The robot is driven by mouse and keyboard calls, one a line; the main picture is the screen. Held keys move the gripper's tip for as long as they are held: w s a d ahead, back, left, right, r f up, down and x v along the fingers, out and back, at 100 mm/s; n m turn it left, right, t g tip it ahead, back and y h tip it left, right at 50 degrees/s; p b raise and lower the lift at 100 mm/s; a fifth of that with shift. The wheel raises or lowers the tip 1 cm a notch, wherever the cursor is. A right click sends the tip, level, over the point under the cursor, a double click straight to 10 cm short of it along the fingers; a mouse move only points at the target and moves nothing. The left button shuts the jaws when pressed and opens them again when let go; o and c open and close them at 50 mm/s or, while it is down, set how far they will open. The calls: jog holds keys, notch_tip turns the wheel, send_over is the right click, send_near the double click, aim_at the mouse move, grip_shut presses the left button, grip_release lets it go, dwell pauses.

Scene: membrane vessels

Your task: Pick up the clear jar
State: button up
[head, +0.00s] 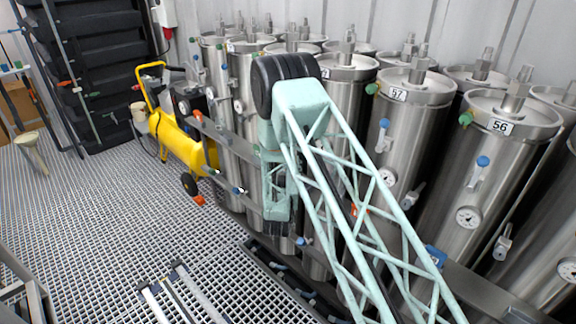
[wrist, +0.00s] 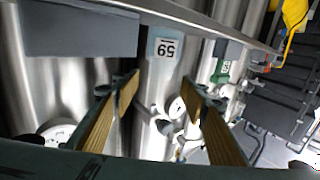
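I cannot make out a clear jar in either view. My gripper hangs down in front of the row of steel vessels in the head view, and its fingertips are hard to make out there. In the wrist view my gripper (wrist: 160,84) is open, its two tan-padded fingers apart. Nothing is held between them. Behind the gap is a steel vessel (wrist: 158,75) with a numbered label, a small gauge and valves.
Steel vessels (head: 400,130) with valves and gauges crowd the right. A yellow compressor (head: 178,143) stands left of my arm. Black shelving (head: 95,60) is at the back left. A beige funnel-shaped thing (head: 31,150) is at the far left. The grated floor (head: 110,210) has clear room.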

jog(key=shift+w, duration=0.1)
jog(key=shift+w+d+b, duration=0.1)
jog(key=shift+w+b, duration=0.3)
jog(key=shift+w, duration=2.1)
jog(key=shift+f, duration=0.1)
jog(key=shift+c, duration=0.8)
jog(key=c, duration=0.9)
jog(key=shift+o, duration=0.2)
jog(key=shift+r+p, duration=0.35)
jog(key=shift+r, duration=1.35)
jog(key=s+a+p, duration=0.1)
jog(key=s+a, duration=1.1)
jog(key=s, duration=0.1)
jog(key=shift+s, duration=0.2)
jog(key=shift+r, duration=0.1)
jog(key=shift+r, duration=0.6)
